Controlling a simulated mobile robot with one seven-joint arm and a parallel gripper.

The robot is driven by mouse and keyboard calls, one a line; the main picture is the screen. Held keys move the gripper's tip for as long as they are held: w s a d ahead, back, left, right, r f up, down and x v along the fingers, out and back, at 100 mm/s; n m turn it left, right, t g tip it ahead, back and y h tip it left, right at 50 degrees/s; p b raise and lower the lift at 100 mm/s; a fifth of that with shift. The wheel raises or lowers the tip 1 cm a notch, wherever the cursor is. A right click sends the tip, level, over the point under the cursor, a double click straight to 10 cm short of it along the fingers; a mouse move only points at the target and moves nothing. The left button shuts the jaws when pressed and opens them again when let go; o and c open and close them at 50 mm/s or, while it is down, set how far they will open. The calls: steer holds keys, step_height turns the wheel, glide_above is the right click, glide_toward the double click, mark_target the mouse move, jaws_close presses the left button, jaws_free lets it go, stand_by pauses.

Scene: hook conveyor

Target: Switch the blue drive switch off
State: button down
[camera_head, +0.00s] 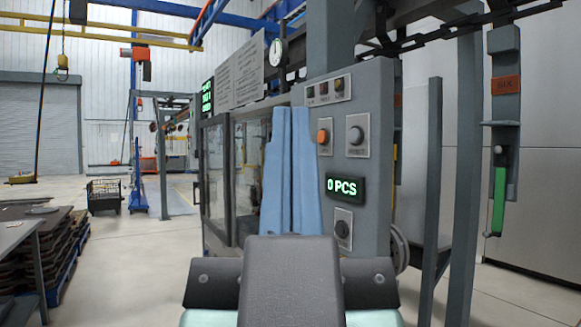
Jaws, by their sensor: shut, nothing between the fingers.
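A grey control cabinet (372,90) stands ahead of me, just right of the middle. On its face are an orange button (322,137), a dark round knob (356,135) on a plate, and a lower dark knob (343,229) on another plate. No control looks clearly blue, so I cannot tell which is the drive switch. Contact cannot be judged.
A green "0 PCS" display (345,188) sits between the knobs. A glazed box (220,175) adjoins the cabinet's left. Grey posts (465,170) and a hanging bar with a green handle (499,200) stand right. A dark table (30,225) is at left; open floor (135,260) lies between.

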step_height(320, 180, up, 20)
steer(key=p, duration=1.7)
steer(key=shift+f, duration=0.1)
